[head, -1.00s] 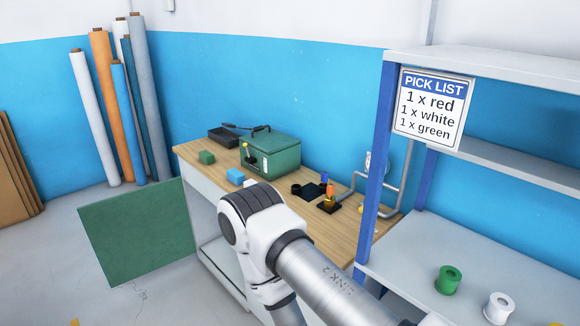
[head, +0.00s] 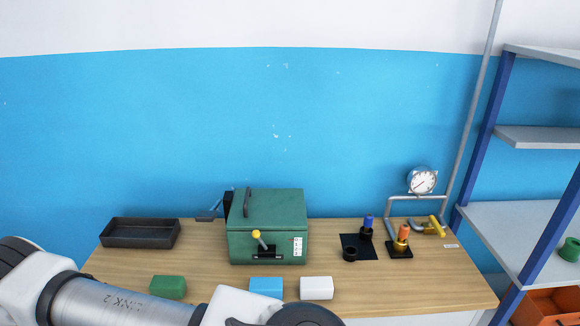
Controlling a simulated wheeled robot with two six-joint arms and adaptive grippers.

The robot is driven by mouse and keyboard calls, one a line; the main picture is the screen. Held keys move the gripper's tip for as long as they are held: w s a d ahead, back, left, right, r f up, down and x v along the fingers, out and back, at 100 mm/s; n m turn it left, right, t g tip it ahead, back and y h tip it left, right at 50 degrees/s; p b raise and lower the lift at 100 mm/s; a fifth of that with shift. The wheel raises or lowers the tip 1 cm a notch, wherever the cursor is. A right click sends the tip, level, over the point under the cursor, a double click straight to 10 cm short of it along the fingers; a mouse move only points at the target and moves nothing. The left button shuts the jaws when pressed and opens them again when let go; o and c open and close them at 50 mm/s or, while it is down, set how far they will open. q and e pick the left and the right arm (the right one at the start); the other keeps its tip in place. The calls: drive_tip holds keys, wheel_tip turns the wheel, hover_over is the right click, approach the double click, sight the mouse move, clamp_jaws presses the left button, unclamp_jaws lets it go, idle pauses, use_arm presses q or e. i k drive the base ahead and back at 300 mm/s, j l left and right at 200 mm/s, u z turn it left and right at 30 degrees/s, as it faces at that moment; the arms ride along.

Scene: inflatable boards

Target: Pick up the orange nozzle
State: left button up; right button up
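The orange nozzle (head: 403,232) stands upright at the right of the wooden workbench (head: 200,255) in the head view. It has an orange top and a yellowish lower part, and sits on a small black base. A blue nozzle (head: 367,223) stands just left of it on a black plate (head: 352,243). An arm of mine crosses the lower left of the view. Neither gripper shows, and nothing covers the orange nozzle.
A green box machine (head: 267,230) with a yellow-knobbed lever stands mid-bench. Green (head: 168,287), blue (head: 266,286) and white (head: 316,288) blocks lie along the front. A black tray (head: 140,233) is left; a gauge (head: 423,181) with pipes and shelving (head: 520,220) are right.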

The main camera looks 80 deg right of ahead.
sight(404, 231)
drive_tip(key=i+z, duration=0.1)
drive_tip(key=z, duration=0.85)
drive_tip(key=i+j+z, duration=0.15)
drive_tip(key=z, duration=0.35)
drive_tip(key=j+z, duration=0.1)
drive_tip(key=z, duration=0.4)
drive_tip(key=i+j+z, duration=0.1)
drive_tip(key=z, duration=0.35)
drive_tip(key=j+z, duration=0.15)
drive_tip(key=z, duration=0.35)
drive_tip(key=j+z, duration=0.15)
drive_tip(key=z, duration=0.35)
